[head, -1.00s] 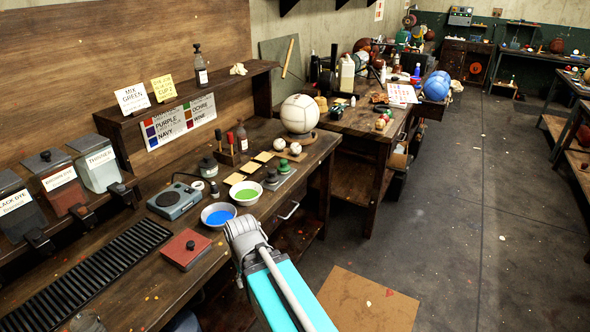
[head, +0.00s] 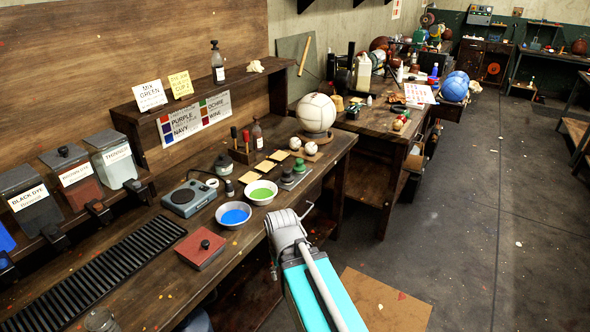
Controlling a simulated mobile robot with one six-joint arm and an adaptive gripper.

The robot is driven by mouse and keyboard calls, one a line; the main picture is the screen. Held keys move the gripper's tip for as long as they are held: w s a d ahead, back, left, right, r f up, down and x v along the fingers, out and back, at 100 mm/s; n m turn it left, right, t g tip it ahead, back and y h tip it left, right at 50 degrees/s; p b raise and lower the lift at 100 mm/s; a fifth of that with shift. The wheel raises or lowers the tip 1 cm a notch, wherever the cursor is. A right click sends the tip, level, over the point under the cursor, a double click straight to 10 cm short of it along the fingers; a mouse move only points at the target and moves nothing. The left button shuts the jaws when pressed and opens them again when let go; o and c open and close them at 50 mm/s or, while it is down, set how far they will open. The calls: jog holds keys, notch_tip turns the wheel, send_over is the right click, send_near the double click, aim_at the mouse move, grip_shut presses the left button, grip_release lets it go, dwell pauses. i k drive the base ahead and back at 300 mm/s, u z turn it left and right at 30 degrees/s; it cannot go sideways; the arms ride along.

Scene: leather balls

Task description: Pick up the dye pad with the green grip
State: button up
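The end of my arm reaches in from the bottom, in front of the bench and nearer than the pads. At its tip, a thin grey part (head: 306,211) shows, perhaps my gripper; its fingers cannot be made out. A clear gap shows between it and the green-gripped pad.
Bowls of green (head: 261,192) and blue (head: 233,214) dye stand left of the pads. A red box (head: 201,249) and black rack (head: 100,267) lie nearer. A large white ball (head: 316,113) sits behind. A shelf (head: 200,95) overhangs the bench's back.

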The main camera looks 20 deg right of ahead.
aim_at(299, 168)
jog(key=z, duration=0.05)
jog(key=i, duration=1)
